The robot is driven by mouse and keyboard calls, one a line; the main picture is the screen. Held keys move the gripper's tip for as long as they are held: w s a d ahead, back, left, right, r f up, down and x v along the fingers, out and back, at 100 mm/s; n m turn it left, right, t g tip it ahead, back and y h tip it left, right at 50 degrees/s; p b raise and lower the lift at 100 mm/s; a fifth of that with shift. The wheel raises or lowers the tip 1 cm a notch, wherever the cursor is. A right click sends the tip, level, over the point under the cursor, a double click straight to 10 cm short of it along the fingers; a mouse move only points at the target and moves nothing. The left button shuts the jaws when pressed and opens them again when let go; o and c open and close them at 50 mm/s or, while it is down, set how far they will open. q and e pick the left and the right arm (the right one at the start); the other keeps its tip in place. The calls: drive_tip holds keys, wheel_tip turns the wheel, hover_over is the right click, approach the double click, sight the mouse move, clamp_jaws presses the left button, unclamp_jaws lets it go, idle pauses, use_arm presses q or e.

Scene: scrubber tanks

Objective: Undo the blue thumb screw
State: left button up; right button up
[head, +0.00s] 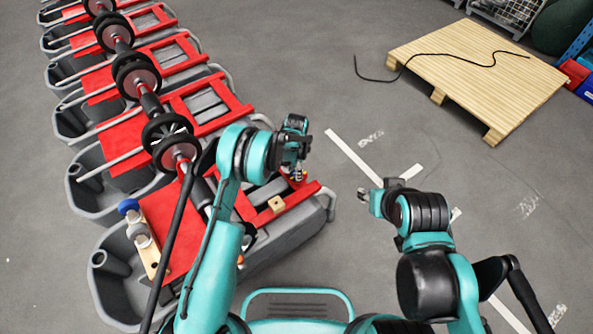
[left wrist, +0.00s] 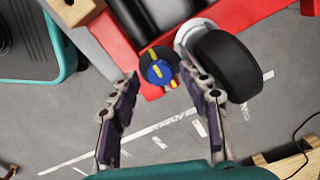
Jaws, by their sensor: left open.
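A blue thumb screw (left wrist: 158,72) with yellow marks sits in a dark round mount at the edge of a red frame in the left wrist view. My left gripper (left wrist: 164,84) is open, and its two fingers stand either side of the screw in that picture. I cannot tell how far the fingertips are from it. In the head view my left gripper (head: 297,163) is over the near right end of the red frame (head: 306,196), largely hiding the screw. My right gripper (head: 369,197) is over the bare floor, apart from the tank; its opening is too small to judge.
A black roller (left wrist: 228,66) on a pale hub stands just right of the screw. Grey tanks (head: 95,200) with red frames run in a row at the left. A wooden pallet (head: 470,75) with a black cable is at the back right.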

use_arm(q)
wheel_tip(320, 180, up, 7)
drive_tip(key=shift+f, duration=0.1)
idle(0.5)
